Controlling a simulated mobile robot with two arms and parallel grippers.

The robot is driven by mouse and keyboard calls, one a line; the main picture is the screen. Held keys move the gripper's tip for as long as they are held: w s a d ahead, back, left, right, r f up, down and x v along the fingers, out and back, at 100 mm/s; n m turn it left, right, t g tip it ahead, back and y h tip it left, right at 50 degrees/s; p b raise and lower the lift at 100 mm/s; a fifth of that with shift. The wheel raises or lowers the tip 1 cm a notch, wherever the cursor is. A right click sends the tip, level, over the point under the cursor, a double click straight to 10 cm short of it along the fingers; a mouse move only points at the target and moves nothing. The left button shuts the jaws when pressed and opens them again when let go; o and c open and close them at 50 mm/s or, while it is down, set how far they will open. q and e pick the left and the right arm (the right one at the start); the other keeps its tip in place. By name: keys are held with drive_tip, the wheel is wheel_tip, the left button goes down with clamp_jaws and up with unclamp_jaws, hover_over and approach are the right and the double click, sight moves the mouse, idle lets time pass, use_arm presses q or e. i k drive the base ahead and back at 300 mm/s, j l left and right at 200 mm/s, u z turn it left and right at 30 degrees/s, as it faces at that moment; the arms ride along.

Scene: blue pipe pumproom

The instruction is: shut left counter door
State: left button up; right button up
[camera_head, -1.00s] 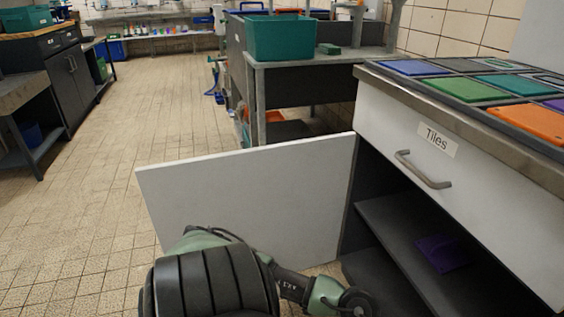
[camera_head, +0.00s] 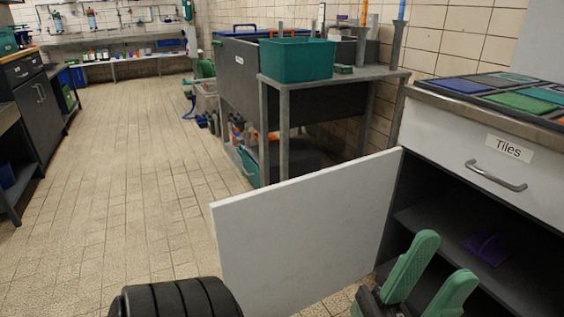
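The left counter door (camera_head: 305,230) is a white panel standing wide open, swung out from the left edge of the counter (camera_head: 460,162) on the right. Behind it the dark cabinet with its shelf (camera_head: 430,222) is open to view.
Above the opening is a closed drawer labelled Tiles with a metal handle (camera_head: 495,176). A purple item (camera_head: 487,248) lies on the shelf. A grey table (camera_head: 350,78) with a teal bin (camera_head: 297,58) stands behind the door. The tiled floor (camera_head: 140,180) at left is clear.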

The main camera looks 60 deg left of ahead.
sight(284, 248)
drive_tip(key=k+j+z, duration=0.1)
drive_tip(key=k+j, duration=0.2)
drive_tip(key=j, duration=0.25)
drive_tip(key=k+j+z, duration=0.1)
drive_tip(key=k+j, duration=0.2)
drive_tip(key=j, duration=0.25)
drive_tip(key=k+j+z, duration=0.1)
drive_tip(key=k+j, duration=0.2)
drive_tip(key=j, duration=0.2)
drive_tip(key=k+j+z, duration=0.1)
drive_tip(key=k+j, duration=0.25)
drive_tip(key=j, duration=0.65)
drive_tip(key=j+z, duration=0.1)
drive_tip(key=j, duration=0.5)
drive_tip(key=k+j+z, duration=0.1)
drive_tip(key=j, duration=0.55)
drive_tip(key=i+j, duration=0.15)
drive_tip(key=j, duration=0.15)
drive_tip(key=i+j+z, duration=0.15)
drive_tip(key=j, duration=0.15)
